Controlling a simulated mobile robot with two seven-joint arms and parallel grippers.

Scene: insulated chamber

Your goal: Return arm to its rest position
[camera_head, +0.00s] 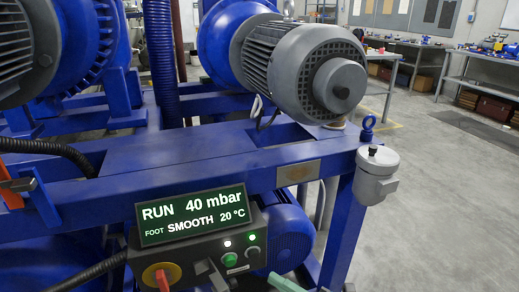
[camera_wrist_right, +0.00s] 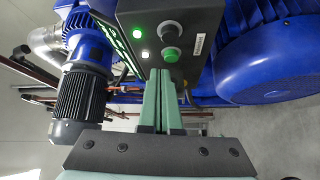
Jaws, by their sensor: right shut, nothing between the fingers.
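My right gripper (camera_head: 283,283) shows only as a pale green piece at the bottom edge in the head view, just below the control box (camera_head: 197,250). In the right wrist view its two green fingers (camera_wrist_right: 160,74) are together with nothing between them. Their tips appear just below a green button (camera_wrist_right: 171,54) on the box front; I cannot tell the exact gap. Most of the right arm is out of view. My left gripper is not in view.
A display (camera_head: 192,214) on the box reads RUN 40 mbar, FOOT SMOOTH 20 °C. A red knob on yellow (camera_head: 161,276) sits below it. A blue frame (camera_head: 190,160) carries a grey motor (camera_head: 305,70). The floor (camera_head: 445,190) at right is clear.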

